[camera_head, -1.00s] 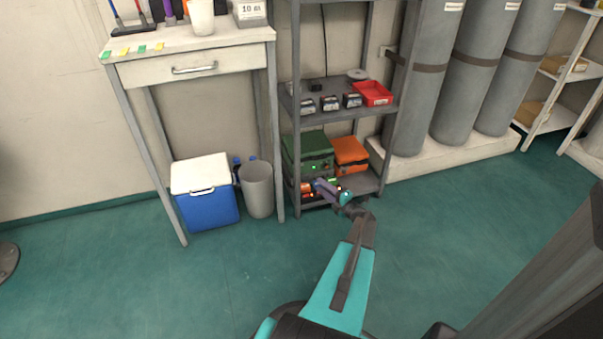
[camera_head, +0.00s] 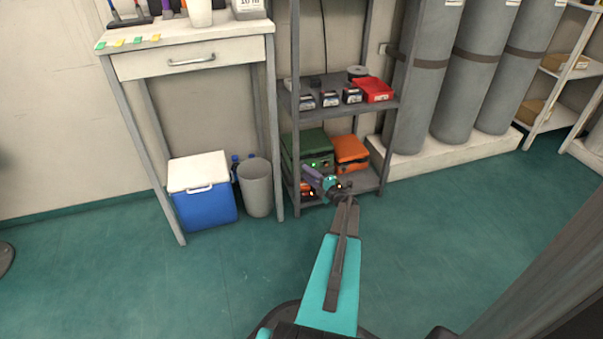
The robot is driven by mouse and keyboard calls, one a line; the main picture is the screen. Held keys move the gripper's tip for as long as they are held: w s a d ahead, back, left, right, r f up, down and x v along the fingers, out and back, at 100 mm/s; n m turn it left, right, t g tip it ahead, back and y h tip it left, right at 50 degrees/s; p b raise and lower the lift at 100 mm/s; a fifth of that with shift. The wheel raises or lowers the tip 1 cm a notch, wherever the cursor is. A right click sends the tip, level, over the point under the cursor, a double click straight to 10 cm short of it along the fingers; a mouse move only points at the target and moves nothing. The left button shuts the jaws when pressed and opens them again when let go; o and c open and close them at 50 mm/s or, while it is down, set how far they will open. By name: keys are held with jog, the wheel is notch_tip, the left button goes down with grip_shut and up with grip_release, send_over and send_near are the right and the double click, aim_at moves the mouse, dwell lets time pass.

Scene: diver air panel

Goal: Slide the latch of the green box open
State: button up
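The green box (camera_head: 311,146) stands on the lower level of the grey shelf rack, left of an orange box (camera_head: 351,152). A small green light shows on its front. My gripper (camera_head: 311,175) is at the end of my teal arm, low in front of the green box's front. The gripper and wrist cover part of the box's lower front. The latch is too small or hidden to make out. I cannot tell whether the gripper touches the box or how its fingers stand.
The grey rack (camera_head: 296,206) has upright posts on both sides of the boxes. Its upper shelf holds a red tray (camera_head: 374,89) and several small items. A grey bin (camera_head: 256,188) and a blue-and-white cooler (camera_head: 205,208) stand left.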

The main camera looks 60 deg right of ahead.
jog(key=shift+b+x, duration=0.65)
jog(key=shift+x, duration=1.55)
jog(key=shift+c, duration=0.3)
grip_shut()
